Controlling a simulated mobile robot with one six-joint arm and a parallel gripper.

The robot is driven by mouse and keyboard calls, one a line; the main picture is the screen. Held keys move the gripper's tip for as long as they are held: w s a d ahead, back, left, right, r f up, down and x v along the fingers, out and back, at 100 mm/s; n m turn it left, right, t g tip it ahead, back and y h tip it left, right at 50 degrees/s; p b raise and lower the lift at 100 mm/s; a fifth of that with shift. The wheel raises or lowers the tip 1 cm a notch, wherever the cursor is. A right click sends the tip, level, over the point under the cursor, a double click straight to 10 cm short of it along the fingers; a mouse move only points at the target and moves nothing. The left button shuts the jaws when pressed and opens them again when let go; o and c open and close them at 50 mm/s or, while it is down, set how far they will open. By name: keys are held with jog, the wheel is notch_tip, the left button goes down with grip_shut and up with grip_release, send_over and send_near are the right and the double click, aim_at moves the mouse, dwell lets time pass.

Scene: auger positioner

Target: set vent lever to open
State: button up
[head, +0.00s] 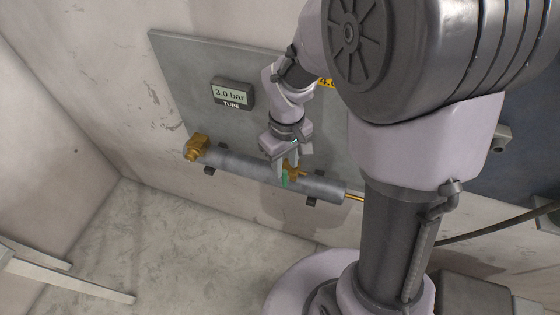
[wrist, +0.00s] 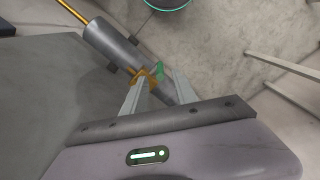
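The vent lever looks like the small green handle (head: 285,180) on a brass valve (head: 297,171) in the middle of a grey tube (head: 235,168). In the wrist view the green handle (wrist: 159,69) shows just beyond and between my fingertips, beside the brass fitting (wrist: 146,77). My gripper (head: 281,164) is at the valve, pointing down at the tube. In the wrist view my gripper (wrist: 158,82) has its two fingers spread apart, with nothing clearly clamped between them. The left finger overlaps part of the brass fitting. I cannot tell whether a finger touches the handle.
A grey wall panel (head: 180,70) carries a display (head: 231,94) reading 3.0 bar, labelled TUBE. A second yellow display (head: 327,83) is mostly hidden by my arm. Another brass fitting (head: 197,146) sits at the tube's left end.

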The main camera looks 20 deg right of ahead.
aim_at(285, 170)
notch_tip(285, 170, down, 5)
jog(key=shift+w+f+b, duration=0.1)
jog(key=shift+b, duration=0.65)
jog(key=shift+c, duration=0.4)
grip_shut()
dwell(0.5)
